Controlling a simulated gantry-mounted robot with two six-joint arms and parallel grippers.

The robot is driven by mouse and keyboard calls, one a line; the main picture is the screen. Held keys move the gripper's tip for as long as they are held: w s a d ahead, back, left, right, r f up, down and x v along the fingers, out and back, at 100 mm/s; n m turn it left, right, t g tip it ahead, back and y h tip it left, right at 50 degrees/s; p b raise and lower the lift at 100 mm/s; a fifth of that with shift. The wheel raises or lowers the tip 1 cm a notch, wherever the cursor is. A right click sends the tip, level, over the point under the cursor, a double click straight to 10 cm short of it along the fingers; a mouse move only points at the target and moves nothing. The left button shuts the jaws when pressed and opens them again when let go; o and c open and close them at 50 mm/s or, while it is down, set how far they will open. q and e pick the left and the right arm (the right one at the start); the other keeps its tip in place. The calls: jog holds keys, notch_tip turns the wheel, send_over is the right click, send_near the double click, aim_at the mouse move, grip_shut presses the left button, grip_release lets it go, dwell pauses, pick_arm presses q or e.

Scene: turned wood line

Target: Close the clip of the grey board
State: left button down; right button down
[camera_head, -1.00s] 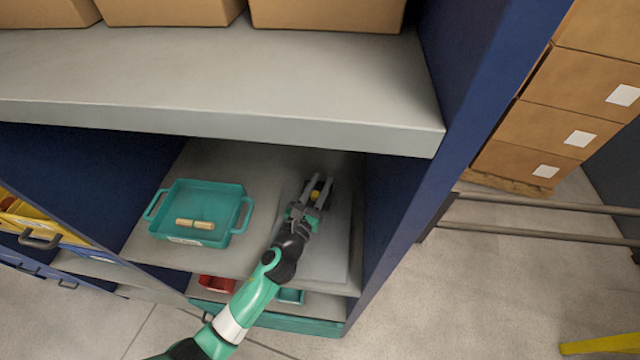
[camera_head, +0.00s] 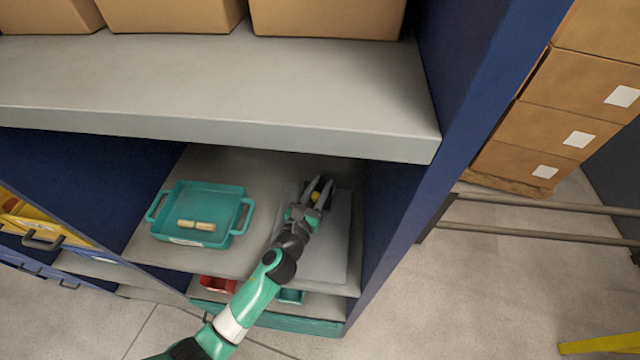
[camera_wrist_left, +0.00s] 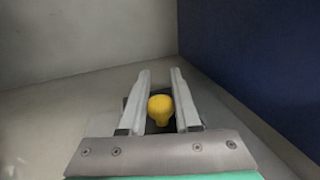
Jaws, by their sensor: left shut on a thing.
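The grey board (camera_head: 327,255) lies flat on the shelf inside the blue cabinet, at the right side. Its clip has a yellow knob (camera_wrist_left: 160,108), which shows between my fingers in the left wrist view; a bit of yellow also shows in the head view (camera_head: 315,197). My left gripper (camera_head: 318,190) is over the far end of the board, its fingers shut on the yellow knob. The rest of the clip is mostly hidden behind the gripper, and I cannot tell its angle. My right gripper is not in view.
A teal tray (camera_head: 200,238) with a wooden turned piece (camera_head: 196,225) stands left of the board. The upper shelf (camera_head: 250,125) overhangs the space, and a blue side wall (camera_head: 390,215) is close on the right. Cardboard boxes (camera_head: 325,18) stand above.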

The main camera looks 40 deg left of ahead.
pick_arm(q)
jog(key=shift+r+p, duration=0.2)
jog(key=shift+p, duration=0.1)
jog(key=shift+f, duration=0.2)
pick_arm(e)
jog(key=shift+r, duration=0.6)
pick_arm(q)
jog(key=c, duration=0.6)
grip_release()
jog(key=shift+s, duration=0.1)
jog(key=shift+s+d, duration=0.15)
jog(key=shift+s, duration=0.15)
jog(key=p+v, duration=0.1)
jog(key=v, duration=0.9)
jog(key=shift+s+d+r, duration=0.1)
jog(key=shift+s+d, duration=0.05)
jog(key=shift+s, duration=0.2)
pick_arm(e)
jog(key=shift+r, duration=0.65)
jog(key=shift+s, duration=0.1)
